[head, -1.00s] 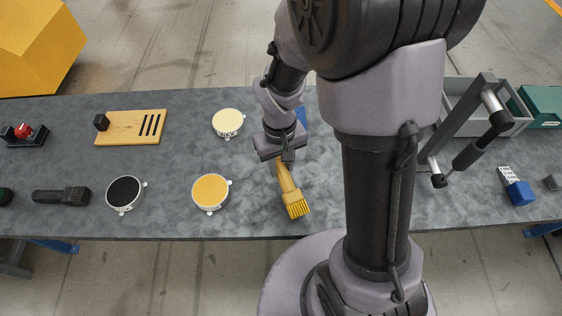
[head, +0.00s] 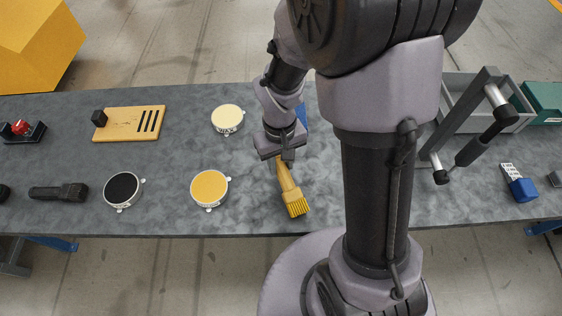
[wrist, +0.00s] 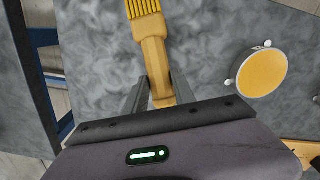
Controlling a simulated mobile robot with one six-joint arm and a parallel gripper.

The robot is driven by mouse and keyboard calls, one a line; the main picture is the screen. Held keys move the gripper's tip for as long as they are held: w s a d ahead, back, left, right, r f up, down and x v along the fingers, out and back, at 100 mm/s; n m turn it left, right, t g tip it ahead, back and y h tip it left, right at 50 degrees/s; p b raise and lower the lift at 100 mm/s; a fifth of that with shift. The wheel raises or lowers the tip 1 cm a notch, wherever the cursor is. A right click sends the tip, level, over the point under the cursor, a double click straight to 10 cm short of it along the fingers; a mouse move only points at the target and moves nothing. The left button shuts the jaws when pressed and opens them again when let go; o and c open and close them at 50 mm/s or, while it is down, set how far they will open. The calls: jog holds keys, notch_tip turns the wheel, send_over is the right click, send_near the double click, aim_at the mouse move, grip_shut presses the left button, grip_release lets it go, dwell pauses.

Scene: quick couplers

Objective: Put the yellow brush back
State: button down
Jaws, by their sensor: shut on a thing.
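The yellow brush (head: 290,190) has a yellow handle and yellow bristles. My gripper (head: 286,157) is shut on the handle near its end, and the bristles point toward the front edge of the table. In the wrist view the brush (wrist: 151,45) runs up from between the fingers of my gripper (wrist: 153,92), bristles at the top. I cannot tell whether the brush touches the table. A round holder with a yellow top (head: 209,188) stands to the left of the brush; it also shows in the wrist view (wrist: 262,73).
A black-topped round holder (head: 122,189) and a cream-topped one (head: 227,118) stand on the grey table (head: 75,150). A slotted wooden board (head: 130,123), a black flashlight (head: 58,192) and a red-topped item (head: 21,128) lie left. A grey bin (head: 455,95) and blue-and-white item (head: 518,185) are right.

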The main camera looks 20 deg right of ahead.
jog(key=shift+f, duration=0.3)
jog(key=c, duration=0.9)
grip_release()
jog(key=shift+c, duration=0.2)
jog(key=shift+r, duration=0.1)
notch_tip(320, 180, up, 17)
jog(key=p, duration=0.7)
jog(key=shift+w, duration=0.4)
jog(key=shift+r, duration=0.1)
jog(key=s+a+r+m+t+y+b, duration=0.1)
jog(key=s+r+m+t, duration=0.1)
jog(key=s+r+t, duration=0.1)
jog(key=s+a+r+m+t+y+b, duration=0.1)
jog(key=s+a+r+m+t+b, duration=0.1)
jog(key=s+r, duration=0.4)
jog(key=shift+s+a+r+m+t, duration=0.15)
jog(key=shift+s+a+m+t, duration=0.15)
jog(key=shift+s+m+t, duration=0.65)
